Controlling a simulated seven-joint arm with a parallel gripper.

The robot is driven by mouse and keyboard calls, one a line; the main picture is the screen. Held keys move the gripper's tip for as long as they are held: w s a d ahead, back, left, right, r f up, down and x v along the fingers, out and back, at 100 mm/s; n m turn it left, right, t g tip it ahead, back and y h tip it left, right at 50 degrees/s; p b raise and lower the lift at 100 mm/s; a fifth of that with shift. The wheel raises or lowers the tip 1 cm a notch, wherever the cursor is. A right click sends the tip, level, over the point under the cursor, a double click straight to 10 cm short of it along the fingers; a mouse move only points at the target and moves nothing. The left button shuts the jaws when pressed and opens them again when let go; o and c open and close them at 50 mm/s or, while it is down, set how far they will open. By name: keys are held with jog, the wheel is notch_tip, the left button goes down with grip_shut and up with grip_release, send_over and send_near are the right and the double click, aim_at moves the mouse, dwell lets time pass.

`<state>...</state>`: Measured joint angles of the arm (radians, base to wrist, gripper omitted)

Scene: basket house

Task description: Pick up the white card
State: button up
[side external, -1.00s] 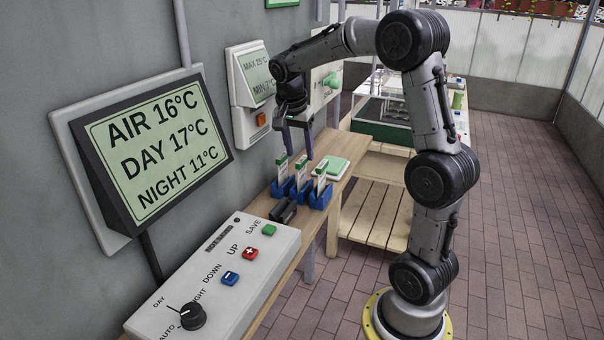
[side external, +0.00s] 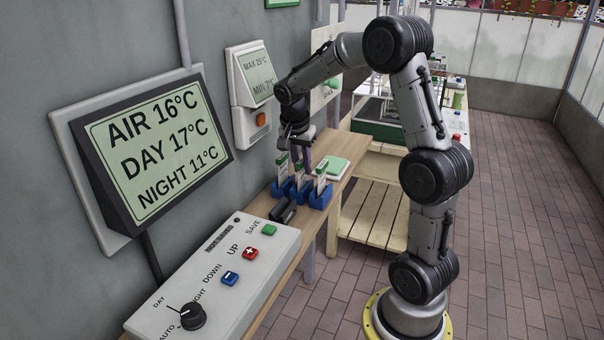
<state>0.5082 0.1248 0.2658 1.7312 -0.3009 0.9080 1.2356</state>
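Three white cards with green top edges stand upright in small blue holders on the wooden shelf: a left card (side external: 281,169), a middle card (side external: 299,176) and a right card (side external: 320,179). The blue holders show best at the right one (side external: 319,199). My gripper (side external: 301,160) points down over the cards, its fingers at the height of the middle card's top. The fingers look apart, but whether they straddle the card is too small to tell. The middle card is partly hidden by the fingers.
A control box (side external: 225,285) with buttons and a knob fills the near end of the shelf (side external: 345,150). A dark object (side external: 283,211) lies in front of the holders. A green and white pad (side external: 334,169) lies to the right. The grey wall with displays is close at left.

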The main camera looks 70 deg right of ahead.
grip_shut()
jog(key=shift+r, duration=0.1)
notch_tip(320, 180, up, 18)
dwell(0.7)
